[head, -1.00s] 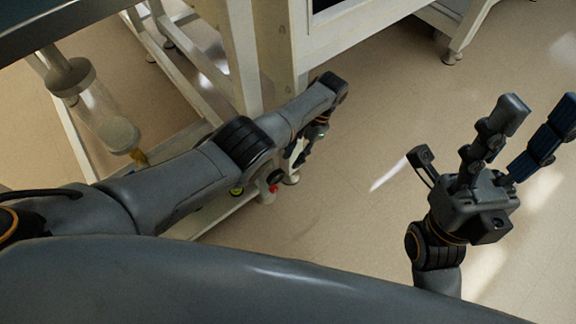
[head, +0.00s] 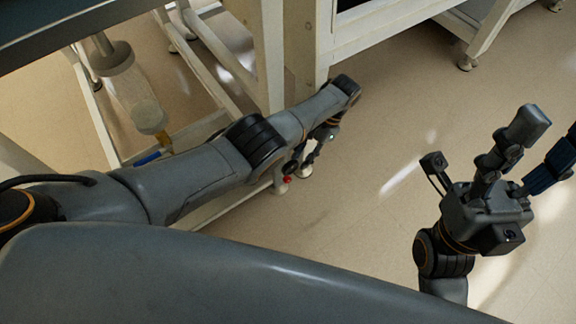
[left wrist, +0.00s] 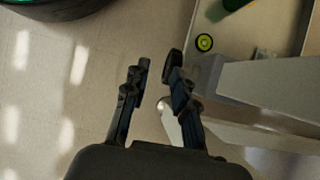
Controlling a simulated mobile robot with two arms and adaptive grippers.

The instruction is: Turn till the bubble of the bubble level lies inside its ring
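The bubble level (left wrist: 204,42) is a small round yellow-green disc with a dark rim, on a beige frame at the top of the left wrist view. It is too small to tell where its bubble lies relative to the ring. In the head view I cannot make it out now. My left gripper (left wrist: 157,60) points down beside the frame, a little apart from the level. Its two fingers are apart with nothing between them; in the head view (head: 315,150) it hangs below the wrist. My right gripper (head: 545,145) is open and empty over the floor at the right.
A beige-legged bench (head: 268,60) stands close to my left arm. A red knob (head: 287,179) shows low by its leg. A hanging clear cylinder (head: 133,100) is at the left. A green thing (left wrist: 232,4) lies near the level. The floor at right is free.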

